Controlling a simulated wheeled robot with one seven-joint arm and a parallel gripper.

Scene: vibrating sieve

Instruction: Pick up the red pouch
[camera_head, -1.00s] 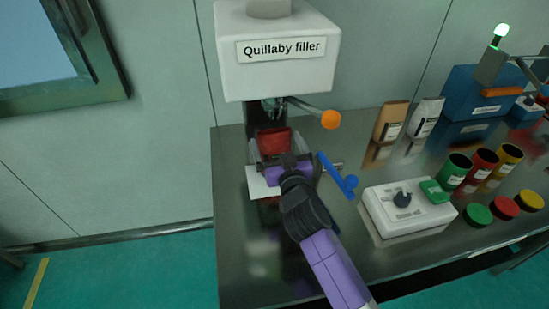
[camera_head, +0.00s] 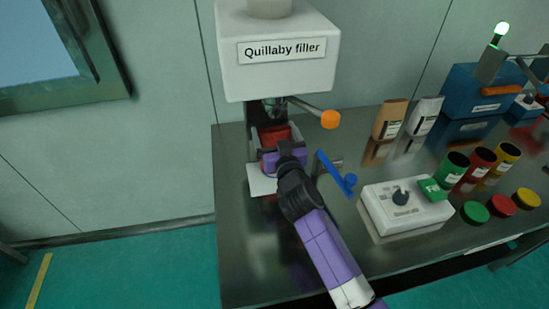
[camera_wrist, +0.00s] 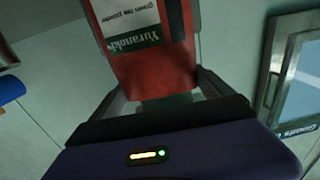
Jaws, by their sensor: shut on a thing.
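The red pouch (camera_head: 274,134) stands under the spout of the Quillaby filler (camera_head: 275,75) in the head view. In the wrist view the red pouch (camera_wrist: 155,68) shows close up, with a white and green label. My gripper (camera_head: 275,147) reaches it from the front and is shut on it. The wrist view shows the gripper (camera_wrist: 160,100) with a finger on each side of the pouch's lower part. The pouch's far side is hidden.
An orange-knobbed lever (camera_head: 330,119) juts out right of the spout. A blue handle (camera_head: 337,175) is right of my gripper. A white control box (camera_head: 405,208), pouches (camera_head: 425,115), open cups (camera_head: 482,163) and coloured lids (camera_head: 501,205) are further right. The front left bench is clear.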

